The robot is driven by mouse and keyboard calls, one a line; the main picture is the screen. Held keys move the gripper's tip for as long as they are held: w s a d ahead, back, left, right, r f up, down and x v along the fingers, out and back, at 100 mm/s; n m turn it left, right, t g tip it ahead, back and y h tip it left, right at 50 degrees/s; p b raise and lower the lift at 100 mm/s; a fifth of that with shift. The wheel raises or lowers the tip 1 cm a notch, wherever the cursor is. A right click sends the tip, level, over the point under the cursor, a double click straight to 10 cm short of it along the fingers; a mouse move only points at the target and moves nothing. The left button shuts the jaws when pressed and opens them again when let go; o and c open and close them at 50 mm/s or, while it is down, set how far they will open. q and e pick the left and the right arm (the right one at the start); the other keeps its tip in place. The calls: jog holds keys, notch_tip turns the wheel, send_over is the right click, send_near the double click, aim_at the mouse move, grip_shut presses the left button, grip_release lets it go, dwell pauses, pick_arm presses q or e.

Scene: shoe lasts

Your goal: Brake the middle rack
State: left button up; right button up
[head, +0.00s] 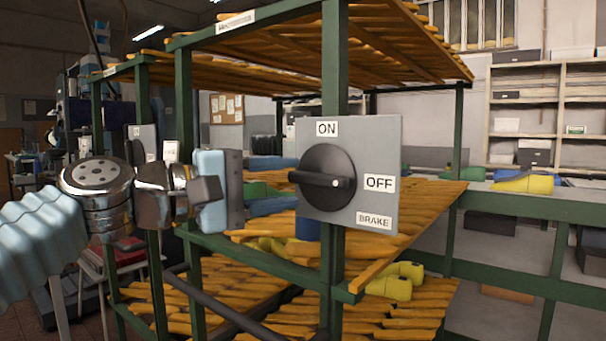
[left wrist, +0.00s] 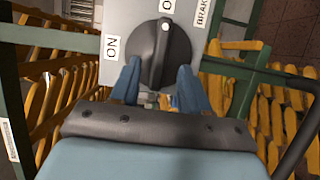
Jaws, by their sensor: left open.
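A grey switch panel (head: 346,215) is on the green post of the near rack, with ON above, OFF at right and BRAKE at lower right. Its round black knob (head: 325,178) has its bar level in the head view, with the white dot at the right, toward OFF. My left gripper (head: 228,190) is open and left of the panel, with a gap to the knob in the head view. In the left wrist view its blue fingers (left wrist: 158,88) appear on either side of the lower part of the knob (left wrist: 160,52); contact cannot be told. My right gripper is not in view.
The green-framed rack (head: 335,75) has orange slatted shelves (head: 300,290) with yellow, blue and green shoe lasts. A second, similar grey panel (head: 142,140) stands farther left, partly hidden by my arm. A green rail (head: 520,207) runs off to the right.

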aim_at(311, 181)
pick_arm(q)
jog(key=shift+x, duration=1.9)
grip_shut()
